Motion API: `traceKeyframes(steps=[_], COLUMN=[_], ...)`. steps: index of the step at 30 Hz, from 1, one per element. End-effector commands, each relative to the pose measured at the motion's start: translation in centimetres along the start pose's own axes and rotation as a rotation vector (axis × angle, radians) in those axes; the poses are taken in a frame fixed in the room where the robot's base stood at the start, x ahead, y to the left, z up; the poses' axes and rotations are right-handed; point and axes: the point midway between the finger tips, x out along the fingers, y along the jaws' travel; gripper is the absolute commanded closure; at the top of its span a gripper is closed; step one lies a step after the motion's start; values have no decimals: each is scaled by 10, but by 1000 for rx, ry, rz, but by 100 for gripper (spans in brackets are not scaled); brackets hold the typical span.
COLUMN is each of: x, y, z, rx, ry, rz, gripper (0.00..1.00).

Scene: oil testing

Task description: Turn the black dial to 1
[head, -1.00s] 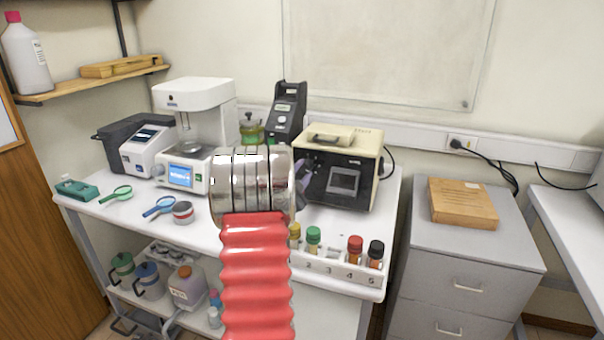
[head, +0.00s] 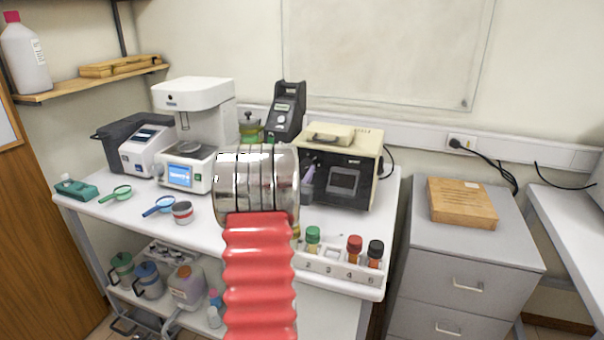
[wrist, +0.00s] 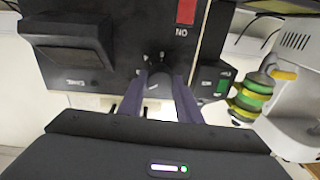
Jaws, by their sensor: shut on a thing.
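The black dial (wrist: 159,80) is on the black front panel of a cream-cased instrument (head: 363,140). In the wrist view it sits between the purple fingers of my gripper (wrist: 162,88), which are shut on it. The fingers cover its sides, and I cannot read which number it points to. In the head view a purple finger of my gripper (head: 308,184) shows in front of the panel's left side; my arm hides the rest, and the dial cannot be made out there.
A red switch (wrist: 186,12) and a projecting screen housing (wrist: 65,40) are near the dial. A rack (head: 345,278) with capped vials stands at the bench's front right. A white tester (head: 193,95) stands left of my arm, with a grey-red tin (head: 182,212) before it.

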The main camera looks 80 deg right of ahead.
Motion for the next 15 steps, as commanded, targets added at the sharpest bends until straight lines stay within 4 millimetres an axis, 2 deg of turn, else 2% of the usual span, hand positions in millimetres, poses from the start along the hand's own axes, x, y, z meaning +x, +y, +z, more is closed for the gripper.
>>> traceKeyframes(steps=[1, 15], x=[-1, -1], y=[-2, 0], z=[5, 4], rx=[-45, -490], ry=[-12, -25], rz=[-7, -30], gripper=[91, 91])
